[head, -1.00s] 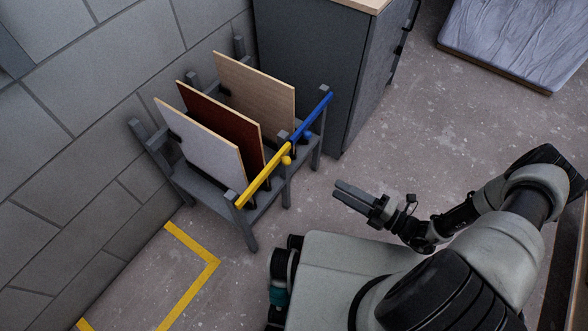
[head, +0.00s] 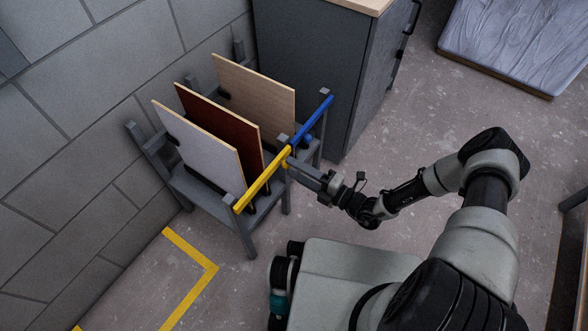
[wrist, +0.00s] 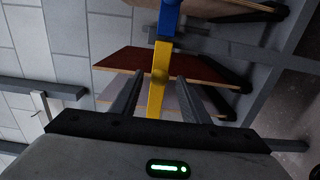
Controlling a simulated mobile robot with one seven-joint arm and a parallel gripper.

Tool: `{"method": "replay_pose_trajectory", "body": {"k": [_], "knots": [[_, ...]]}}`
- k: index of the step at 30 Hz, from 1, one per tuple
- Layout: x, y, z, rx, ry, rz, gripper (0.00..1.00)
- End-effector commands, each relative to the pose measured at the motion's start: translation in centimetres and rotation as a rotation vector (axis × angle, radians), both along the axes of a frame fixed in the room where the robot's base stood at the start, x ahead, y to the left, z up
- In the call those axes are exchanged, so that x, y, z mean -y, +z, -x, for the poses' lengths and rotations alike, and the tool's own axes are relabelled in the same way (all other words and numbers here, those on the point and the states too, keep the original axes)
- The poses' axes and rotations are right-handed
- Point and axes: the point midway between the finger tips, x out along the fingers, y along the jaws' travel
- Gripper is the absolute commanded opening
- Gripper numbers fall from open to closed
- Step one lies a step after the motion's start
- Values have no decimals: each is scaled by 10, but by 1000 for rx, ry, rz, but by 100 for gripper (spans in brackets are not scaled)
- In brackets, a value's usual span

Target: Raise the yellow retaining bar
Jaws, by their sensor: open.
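The yellow retaining bar (head: 259,184) runs along the front of a grey rack (head: 242,236), level across the nearer bay. Its far end meets a middle post. My gripper (head: 293,166) is open beside that far end, reaching in from the right. In the wrist view the yellow bar (wrist: 157,86) passes between my two fingers (wrist: 158,82), with a finger on each side. I cannot tell whether either finger touches it.
A blue bar (head: 318,112) closes the farther bay. A white panel (head: 200,155), a dark red panel (head: 222,125) and a light wood panel (head: 258,95) stand in the rack. A grey cabinet (head: 320,75) is close behind.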

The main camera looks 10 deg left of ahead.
Motion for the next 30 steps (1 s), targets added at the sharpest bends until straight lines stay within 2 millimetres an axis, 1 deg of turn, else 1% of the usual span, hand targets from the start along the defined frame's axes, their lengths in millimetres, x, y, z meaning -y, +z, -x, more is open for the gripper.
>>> {"method": "replay_pose_trajectory", "body": {"k": [4, 11, 12, 19, 26, 30], "knots": [[-7, 0, -3, -1, -1, 0, 42], [-8, 0, -3, 0, -1, 0, 42], [-8, 0, -3, 0, -1, 0, 40], [-8, 0, -3, 0, -1, 0, 1], [-7, 1, -3, 4, -1, 2, 0], [-7, 8, -4, 26, -1, 10, 0]]}}
